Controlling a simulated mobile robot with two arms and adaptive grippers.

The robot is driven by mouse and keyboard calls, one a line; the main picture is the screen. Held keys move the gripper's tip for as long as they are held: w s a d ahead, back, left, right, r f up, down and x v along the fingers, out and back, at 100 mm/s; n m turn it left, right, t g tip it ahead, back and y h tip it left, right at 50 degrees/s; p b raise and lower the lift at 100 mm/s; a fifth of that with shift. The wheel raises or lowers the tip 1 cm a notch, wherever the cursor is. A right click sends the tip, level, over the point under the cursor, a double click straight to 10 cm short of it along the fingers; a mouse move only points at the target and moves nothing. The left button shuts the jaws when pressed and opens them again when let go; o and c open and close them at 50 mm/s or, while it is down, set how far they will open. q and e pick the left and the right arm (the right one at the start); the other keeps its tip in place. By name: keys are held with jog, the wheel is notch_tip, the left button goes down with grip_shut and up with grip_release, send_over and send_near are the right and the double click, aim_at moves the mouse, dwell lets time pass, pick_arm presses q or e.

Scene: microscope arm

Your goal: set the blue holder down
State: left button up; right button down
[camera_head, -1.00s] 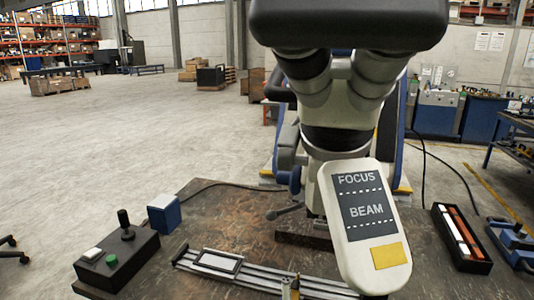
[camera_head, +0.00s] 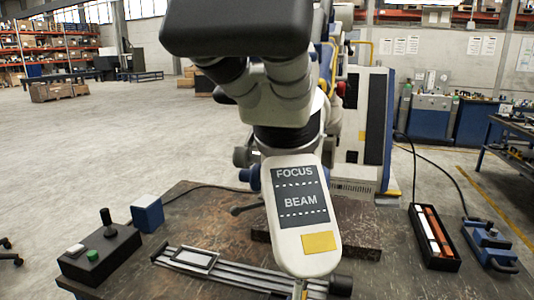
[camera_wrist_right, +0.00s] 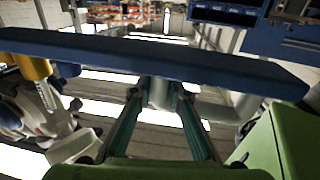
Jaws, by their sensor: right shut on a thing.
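The blue holder shows in the right wrist view as a long flat dark-blue bar (camera_wrist_right: 235,72) lying across the picture. My right gripper (camera_wrist_right: 158,92) is shut on it; its two fingers run up to the bar, and the contact at the tips is partly hidden by the bar. Neither gripper shows in the head view, and the held holder cannot be made out there. What lies under the holder is not clear in the wrist view.
A microscope (camera_head: 275,105) with a FOCUS/BEAM panel (camera_head: 302,215) blocks the middle of the head view. The worktable (camera_head: 215,222) carries a control box (camera_head: 100,250), a small blue block (camera_head: 148,213), a rail (camera_head: 235,275) and a black tray (camera_head: 447,262).

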jog(key=w+m+t, duration=0.1)
jog(key=w, duration=0.1)
jog(key=w+d+r+m+t+h, duration=0.1)
jog(key=w, duration=0.1)
jog(key=w+d+r+t+h, duration=0.1)
jog(key=w, duration=0.1)
jog(key=shift+w+m+t, duration=0.3)
jog(key=shift+w+m, duration=0.05)
jog(key=shift+m, duration=0.05)
jog(key=w+d+m+t+h, duration=0.2)
jog(key=w+d, duration=0.1)
jog(key=w+d+m+t+h, duration=0.1)
jog(key=w+h, duration=0.1)
jog(key=shift+w+d+r, duration=0.15)
jog(key=shift+d+r, duration=0.05)
jog(key=shift+r, duration=0.2)
jog(key=w+d+f+m+t+h, duration=0.2)
jog(key=d+m+h, duration=0.4)
jog(key=d+h, duration=0.3)
jog(key=shift+w+d+f, duration=0.65)
jog(key=shift+w+d, duration=0.5)
jog(key=shift+d, duration=1.25)
